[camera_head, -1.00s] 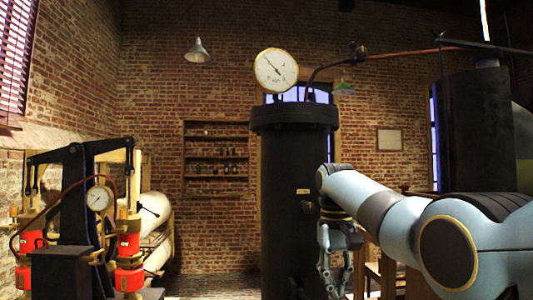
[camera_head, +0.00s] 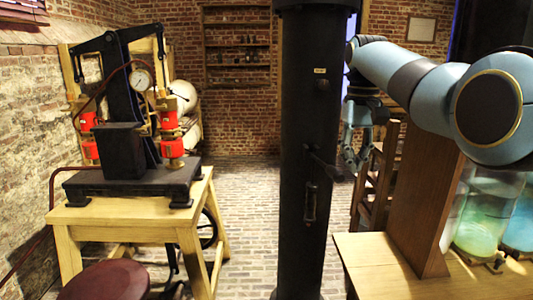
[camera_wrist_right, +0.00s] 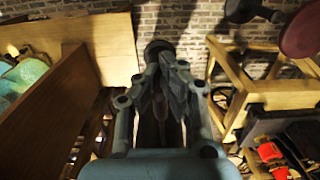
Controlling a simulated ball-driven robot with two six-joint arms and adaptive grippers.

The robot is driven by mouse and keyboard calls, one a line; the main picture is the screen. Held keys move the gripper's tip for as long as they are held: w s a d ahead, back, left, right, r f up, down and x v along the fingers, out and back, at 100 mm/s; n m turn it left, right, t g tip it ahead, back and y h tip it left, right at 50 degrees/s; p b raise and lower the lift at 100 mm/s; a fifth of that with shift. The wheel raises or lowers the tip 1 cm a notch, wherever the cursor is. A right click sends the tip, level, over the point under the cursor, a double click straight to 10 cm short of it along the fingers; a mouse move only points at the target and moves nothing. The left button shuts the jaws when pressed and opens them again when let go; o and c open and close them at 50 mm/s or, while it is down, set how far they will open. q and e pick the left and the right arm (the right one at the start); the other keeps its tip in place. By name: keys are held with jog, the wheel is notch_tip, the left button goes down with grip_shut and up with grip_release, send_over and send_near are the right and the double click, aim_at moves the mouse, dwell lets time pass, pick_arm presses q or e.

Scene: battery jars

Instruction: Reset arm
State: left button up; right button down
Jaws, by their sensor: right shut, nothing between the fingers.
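My right arm comes in from the right in the head view. Its gripper (camera_head: 355,168) hangs pointing down, just right of the black column, with nothing in it. In the right wrist view the gripper's fingers (camera_wrist_right: 160,52) are together and empty. Glass jars stand at the right edge of the head view, one with green liquid (camera_head: 482,225) and one with blue (camera_head: 519,232). They are partly behind a brown wooden board (camera_head: 425,190), and the gripper is on the board's left side. My left gripper is in neither current view.
A tall black column (camera_head: 305,130) stands in the middle. On the left, a wooden table (camera_head: 125,215) bears a black apparatus with a gauge and red cylinders. A dark red round stool (camera_head: 105,281) is at the bottom left. Brick floor (camera_head: 255,195) lies clear between table and column.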

jog(key=s+d+f+g+b, duration=0.15)
jog(key=s+f+b, duration=0.25)
jog(key=s+f, duration=0.8)
jog(key=s+d+f+g+b, duration=0.15)
jog(key=s+f+b, duration=0.35)
jog(key=f, duration=1.3)
jog(key=s+d+f+g+b, duration=0.1)
jog(key=s+f+g+b, duration=0.1)
jog(key=s+f, duration=1.05)
jog(key=s+d+f+t+b, duration=0.1)
jog(key=s+d+f+b, duration=0.3)
jog(key=s+f, duration=0.95)
jog(key=s+d+f+b, duration=0.1)
jog(key=s+f+b, duration=0.4)
jog(key=s+f, duration=0.8)
jog(key=s+d+f+t+b, duration=0.1)
jog(key=s+d+f+b, duration=0.3)
jog(key=s+f, duration=0.95)
pick_arm(q)
notch_tip(320, 180, down, 24)
jog(key=s, duration=0.1)
jog(key=shift+f, duration=0.2)
pick_arm(e)
jog(key=w+t, duration=0.1)
jog(key=w+a+t, duration=0.1)
jog(key=w, duration=0.1)
jog(key=w+r+t, duration=0.1)
jog(key=w, duration=0.1)
jog(key=shift+w+a+t+h, duration=0.15)
jog(key=shift+t+h, duration=0.25)
